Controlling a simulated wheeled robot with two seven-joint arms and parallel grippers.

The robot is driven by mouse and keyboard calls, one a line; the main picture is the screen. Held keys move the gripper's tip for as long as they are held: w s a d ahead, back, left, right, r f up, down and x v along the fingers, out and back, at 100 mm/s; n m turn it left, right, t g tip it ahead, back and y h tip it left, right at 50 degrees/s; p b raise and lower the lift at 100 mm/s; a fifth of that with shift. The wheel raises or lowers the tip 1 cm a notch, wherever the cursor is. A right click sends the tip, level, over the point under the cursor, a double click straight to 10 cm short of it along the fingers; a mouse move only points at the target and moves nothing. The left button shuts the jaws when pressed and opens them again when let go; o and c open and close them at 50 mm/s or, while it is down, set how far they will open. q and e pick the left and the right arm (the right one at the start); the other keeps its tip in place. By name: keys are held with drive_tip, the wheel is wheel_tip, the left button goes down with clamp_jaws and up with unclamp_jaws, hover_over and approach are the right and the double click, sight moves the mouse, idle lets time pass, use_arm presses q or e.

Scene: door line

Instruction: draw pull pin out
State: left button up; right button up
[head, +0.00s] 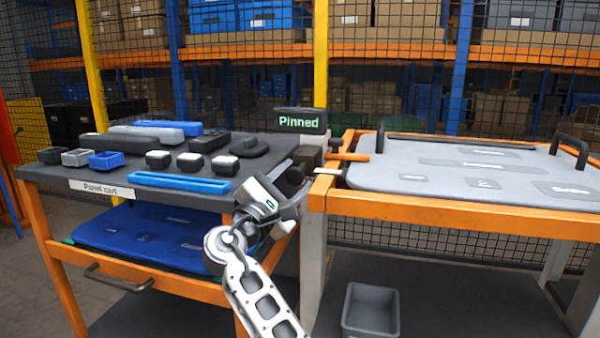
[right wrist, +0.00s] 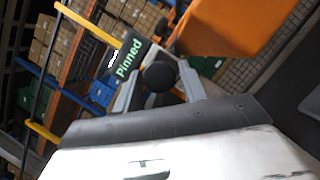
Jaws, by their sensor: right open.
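The pull pin shows as a round black knob (right wrist: 160,77) in the right wrist view. It lies between the two grey fingers of my right gripper (right wrist: 158,92), which is open, with a finger on either side. In the head view the dark knob (head: 290,180) is partly hidden by my right gripper (head: 294,174), at the post between cart and frame. I cannot tell whether the fingers touch the knob. A black sign reading "Pinned" (head: 299,121) stands just above; it also shows in the right wrist view (right wrist: 128,60). My left gripper is out of view.
A dark panel cart (head: 110,186) with small boxes, blocks and a blue bar (head: 180,182) stands left. A grey panel (head: 440,172) with black handles lies on an orange frame (head: 450,207) at right. A grey bin (head: 370,310) sits below. Mesh fencing and shelves are behind.

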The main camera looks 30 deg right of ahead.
drive_tip(key=shift+x, duration=1.65)
